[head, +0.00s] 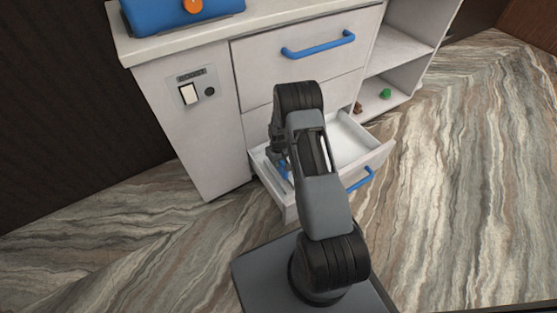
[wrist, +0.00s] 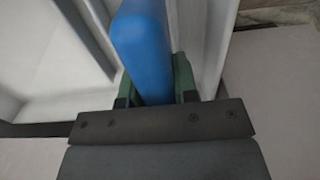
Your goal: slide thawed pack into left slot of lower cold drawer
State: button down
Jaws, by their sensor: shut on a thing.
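A blue pack (wrist: 147,48) stands on edge between the green fingertips of my gripper (wrist: 156,88), which is shut on it. In the head view, a bit of the pack (head: 284,168) shows over the left part of the open lower drawer (head: 377,160), and my arm hides much of it.
A closed upper drawer (head: 300,58) with a blue handle (head: 318,46) is above the open one. A blue object (head: 170,15) with an orange knob sits on the counter. A switch panel (head: 190,93) is at left. Open shelves (head: 385,100) at right hold small green and brown things.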

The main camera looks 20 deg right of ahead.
jog(key=shift+f+b, duration=1.95)
jog(key=shift+f, duration=0.85)
jog(key=c, duration=0.8)
grip_release()
notch_tip(320, 180, up, 14)
jog(key=p, duration=0.5)
jog(key=shift+p, duration=0.3)
